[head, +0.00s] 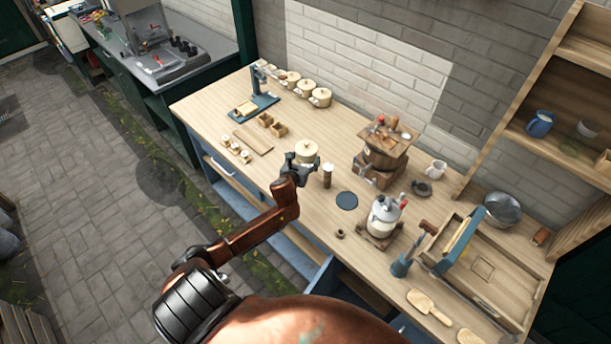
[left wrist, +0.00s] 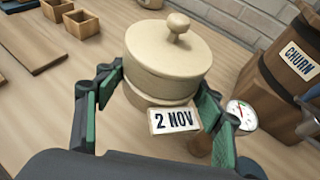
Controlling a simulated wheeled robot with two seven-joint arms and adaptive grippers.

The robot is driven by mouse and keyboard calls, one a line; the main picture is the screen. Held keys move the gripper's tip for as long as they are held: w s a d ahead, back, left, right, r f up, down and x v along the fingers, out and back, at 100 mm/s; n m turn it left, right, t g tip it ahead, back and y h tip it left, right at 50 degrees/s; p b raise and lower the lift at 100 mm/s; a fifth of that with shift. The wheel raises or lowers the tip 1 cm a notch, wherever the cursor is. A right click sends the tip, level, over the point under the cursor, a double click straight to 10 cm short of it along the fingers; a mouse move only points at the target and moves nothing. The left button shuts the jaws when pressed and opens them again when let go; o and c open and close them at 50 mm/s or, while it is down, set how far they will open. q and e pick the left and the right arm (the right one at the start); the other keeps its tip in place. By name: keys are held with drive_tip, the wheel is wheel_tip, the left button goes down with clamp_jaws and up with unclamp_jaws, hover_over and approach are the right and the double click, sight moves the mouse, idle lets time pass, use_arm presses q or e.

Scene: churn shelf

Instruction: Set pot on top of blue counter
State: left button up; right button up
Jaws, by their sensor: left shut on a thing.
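The pot (head: 307,150) is cream, round and lidded with a knob. In the left wrist view the pot (left wrist: 165,55) bears a "2 NOV" tag. My left gripper (head: 300,168) is shut around the pot's sides, and its green-padded fingers (left wrist: 160,105) show on both sides of it. The blue counter (head: 315,120) has a pale wood top and blue front. The pot is over its middle; I cannot tell whether its base touches the top. My right gripper is not in view.
A dial gauge with a wooden handle (head: 327,178) stands close beside the pot. A wooden churn (head: 382,158) is to the right, and a dark round mat (head: 347,200) lies nearer. Several lidded pots (head: 320,97) line the back. Small wooden boxes (head: 278,129) are to the left.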

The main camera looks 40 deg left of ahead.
use_arm(q)
wheel_tip(320, 180, down, 6)
drive_tip(key=shift+f+b, duration=0.25)
drive_tip(key=shift+b, duration=0.35)
drive_tip(key=shift+f+b, duration=0.35)
drive_tip(key=shift+f, duration=1.15)
drive_tip(key=shift+f, duration=0.1)
drive_tip(key=o, duration=0.8)
drive_tip(key=shift+f, duration=0.15)
drive_tip(key=o, duration=0.4)
drive_tip(key=shift+s+r, duration=0.15)
drive_tip(key=shift+r, duration=0.1)
drive_tip(key=p+v, duration=0.1)
drive_tip(key=v, duration=1)
drive_tip(key=shift+s+d+r, duration=0.1)
drive_tip(key=shift+s+d, duration=0.1)
drive_tip(key=shift+s, duration=0.15)
